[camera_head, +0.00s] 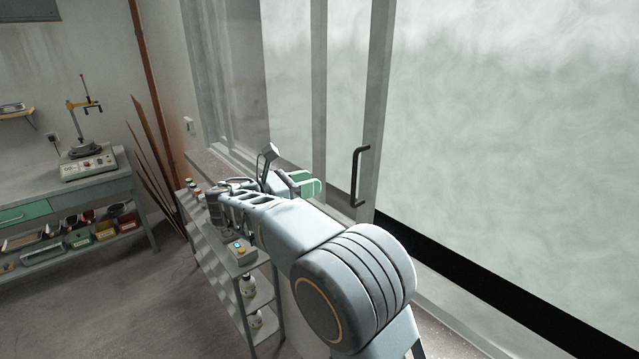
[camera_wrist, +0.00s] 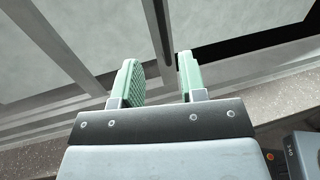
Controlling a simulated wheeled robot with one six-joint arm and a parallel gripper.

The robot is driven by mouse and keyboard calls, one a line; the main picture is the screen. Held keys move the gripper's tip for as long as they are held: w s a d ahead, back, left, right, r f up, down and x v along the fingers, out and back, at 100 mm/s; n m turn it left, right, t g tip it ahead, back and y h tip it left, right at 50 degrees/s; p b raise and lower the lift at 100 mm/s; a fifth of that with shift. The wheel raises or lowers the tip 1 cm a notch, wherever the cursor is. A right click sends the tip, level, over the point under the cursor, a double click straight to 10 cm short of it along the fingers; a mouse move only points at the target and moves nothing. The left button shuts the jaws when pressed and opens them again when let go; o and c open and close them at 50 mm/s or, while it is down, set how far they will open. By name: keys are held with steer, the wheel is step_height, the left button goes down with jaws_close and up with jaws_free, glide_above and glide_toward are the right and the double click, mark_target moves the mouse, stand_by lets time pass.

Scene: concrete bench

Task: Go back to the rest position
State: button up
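My gripper (camera_wrist: 160,80) has two green fingers standing apart with nothing between them in the wrist view. In the head view my arm reaches away to the window side, and the green fingers (camera_head: 307,185) show beyond the wrist, near the window frame and above the sill. Part of the gripper is hidden by my own arm there.
A sliding window with a black handle (camera_head: 357,178) stands right of my gripper. Below my arm is a narrow shelf rack (camera_head: 262,295) with a button box (camera_head: 241,252) and bottles. A workbench (camera_head: 62,190) with a test device (camera_head: 88,165) stands at left. Floor between is clear.

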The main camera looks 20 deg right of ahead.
steer(key=shift+a, duration=0.3)
steer(key=s+f+m+g+y, duration=0.1)
steer(key=s+f+m+y, duration=0.25)
steer(key=f, duration=0.35)
steer(key=s+f+m+y, duration=0.2)
steer(key=f+m+y, duration=0.1)
steer(key=f+y, duration=0.3)
steer(key=s+d+f+m+t+y, duration=0.1)
steer(key=s+d+f+m+y, duration=0.1)
steer(key=s+m+y, duration=0.6)
steer(key=s+d+m, duration=0.1)
steer(key=s+m, duration=0.5)
steer(key=s, duration=0.3)
steer(key=shift+s+d+f+t, duration=0.2)
steer(key=shift+s+t, duration=0.2)
